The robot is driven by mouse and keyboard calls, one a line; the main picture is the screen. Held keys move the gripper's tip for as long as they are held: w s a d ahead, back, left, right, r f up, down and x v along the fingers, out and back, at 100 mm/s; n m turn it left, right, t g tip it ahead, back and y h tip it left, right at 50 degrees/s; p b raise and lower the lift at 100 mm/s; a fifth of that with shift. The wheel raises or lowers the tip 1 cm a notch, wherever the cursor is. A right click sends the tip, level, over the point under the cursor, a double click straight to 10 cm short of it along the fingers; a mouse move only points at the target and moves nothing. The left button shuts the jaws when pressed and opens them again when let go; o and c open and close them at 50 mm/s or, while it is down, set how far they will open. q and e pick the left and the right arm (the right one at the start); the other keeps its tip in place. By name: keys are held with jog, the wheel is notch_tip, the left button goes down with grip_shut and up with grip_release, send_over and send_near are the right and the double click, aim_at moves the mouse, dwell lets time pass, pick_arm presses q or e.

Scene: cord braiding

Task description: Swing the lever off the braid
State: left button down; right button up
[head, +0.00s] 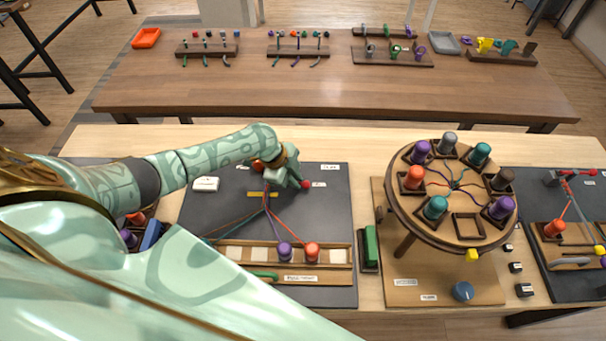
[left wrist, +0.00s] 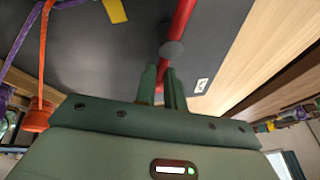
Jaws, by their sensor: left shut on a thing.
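My left gripper (head: 297,180) is over the far part of the dark board (head: 330,215), shut on the lever. In the left wrist view its two fingers (left wrist: 166,88) close around the lower end of the red lever (left wrist: 184,14), just below a grey round part. In the head view a red ball end (head: 305,184) shows beside the fingers; the gripper hides most of the lever. The braid's cords (head: 267,204) run from near a yellow strip (head: 257,194) toward the front. I cannot tell whether the lever touches the braid.
A purple bobbin (head: 285,251) and an orange bobbin (head: 312,252) stand in a wooden rack at the board's front. A round braiding stand (head: 398,245) with several bobbins is to the right. A white block (head: 205,184) lies left of the gripper.

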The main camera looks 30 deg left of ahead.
pick_arm(q)
jog(key=m, duration=0.1)
jog(key=m+b, duration=0.1)
jog(key=m+g, duration=0.1)
jog(key=shift+s+d+h+b, duration=0.3)
jog(key=shift+h+b, duration=0.1)
jog(key=m, duration=0.1)
jog(key=m+g+b, duration=0.1)
jog(key=shift+s+m+b, duration=0.3)
jog(key=shift+s, duration=0.1)
jog(key=shift+s+a+m+g+b, duration=0.2)
jog(key=shift+m+g+b, duration=0.1)
jog(key=shift+m, duration=0.3)
jog(key=shift+s+a+m+g+b, duration=0.1)
jog(key=shift+s+m+g+b, duration=0.15)
jog(key=shift+m, duration=0.35)
jog(key=shift+s+a+m+g+b, duration=0.15)
jog(key=shift+m+g, duration=0.15)
jog(key=shift+m, duration=0.3)
jog(key=shift+s+m+g+b, duration=0.15)
jog(key=shift+m+g, duration=0.1)
jog(key=shift+m, duration=0.35)
